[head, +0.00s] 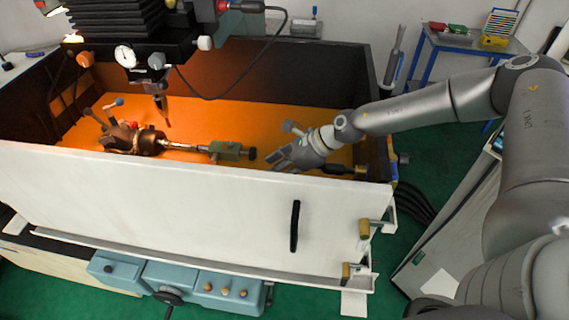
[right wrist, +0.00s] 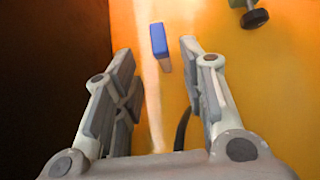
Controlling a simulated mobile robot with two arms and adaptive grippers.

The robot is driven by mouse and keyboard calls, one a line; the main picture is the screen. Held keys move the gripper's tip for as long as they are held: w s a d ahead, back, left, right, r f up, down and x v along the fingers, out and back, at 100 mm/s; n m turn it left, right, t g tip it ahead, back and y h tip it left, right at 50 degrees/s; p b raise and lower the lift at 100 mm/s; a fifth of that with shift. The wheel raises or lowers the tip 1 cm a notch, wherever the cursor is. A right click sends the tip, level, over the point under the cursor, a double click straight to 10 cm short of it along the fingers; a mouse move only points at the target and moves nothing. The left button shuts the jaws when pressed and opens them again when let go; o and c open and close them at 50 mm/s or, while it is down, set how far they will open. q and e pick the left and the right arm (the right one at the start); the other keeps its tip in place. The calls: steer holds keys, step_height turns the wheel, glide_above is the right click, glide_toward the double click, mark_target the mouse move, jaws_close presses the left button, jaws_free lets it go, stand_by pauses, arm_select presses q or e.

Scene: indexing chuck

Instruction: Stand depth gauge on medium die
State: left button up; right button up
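My right gripper (head: 276,160) reaches over the orange floor inside the machine enclosure, near its front wall. In the right wrist view my right gripper (right wrist: 157,58) is open, with its two fingers apart. A small upright-looking block with a blue top (right wrist: 159,40) and pale side shows beyond and between the fingertips; I cannot tell whether it is a die or part of a gauge. No contact with it shows. I cannot make out a depth gauge or a medium die for certain in either view. My left gripper is not in view.
An indexing chuck (head: 130,138) and a green tailstock (head: 228,151) stand left of my right gripper. The white front panel (head: 180,205) walls off the enclosure. A machine head with a dial indicator (head: 125,56) hangs above. A blue cart (head: 460,43) stands behind right.

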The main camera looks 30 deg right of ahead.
steer(key=shift+v, duration=1.5)
